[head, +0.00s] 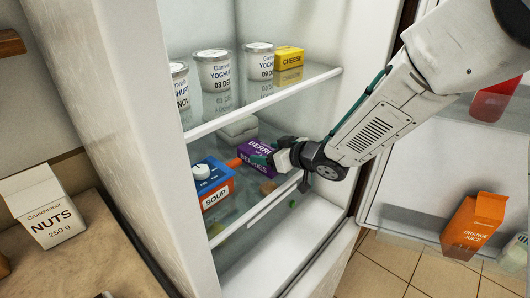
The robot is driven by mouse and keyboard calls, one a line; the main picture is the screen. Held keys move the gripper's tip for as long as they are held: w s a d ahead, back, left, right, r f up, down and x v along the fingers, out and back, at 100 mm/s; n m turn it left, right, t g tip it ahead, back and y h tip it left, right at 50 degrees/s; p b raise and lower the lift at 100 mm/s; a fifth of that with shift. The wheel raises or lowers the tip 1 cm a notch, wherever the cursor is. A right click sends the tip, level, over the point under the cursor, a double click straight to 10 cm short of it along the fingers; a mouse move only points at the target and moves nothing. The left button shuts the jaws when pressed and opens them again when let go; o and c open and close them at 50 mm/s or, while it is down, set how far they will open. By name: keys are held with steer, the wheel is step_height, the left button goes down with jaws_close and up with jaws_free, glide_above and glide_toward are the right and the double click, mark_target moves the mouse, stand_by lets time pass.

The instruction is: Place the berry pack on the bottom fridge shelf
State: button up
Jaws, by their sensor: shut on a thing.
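The purple berry pack (257,149) is inside the open fridge, below the upper glass shelf, with its printed side facing out. My gripper (272,160) reaches in from the right and is shut on the pack, at its right part. The lower glass shelf (240,222) is under the pack. I cannot tell whether the pack touches this shelf or is held just above it. The gripper hides part of the pack's right side.
A blue and orange soup carton (213,187) stands left of the pack. A pale box (238,128) lies behind. Yoghurt tubs (213,70) and a cheese box (288,58) stand on the upper shelf (300,86). The open door holds an orange juice carton (474,226).

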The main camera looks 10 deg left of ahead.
steer(key=shift+f, duration=0.15)
steer(key=o, duration=1.2)
steer(key=shift+d+r, duration=0.1)
steer(key=shift+r, duration=0.15)
steer(key=v, duration=1.1)
steer(key=shift+s+d+r, duration=0.1)
steer(key=shift+s+d, duration=0.05)
steer(key=shift+d, duration=0.2)
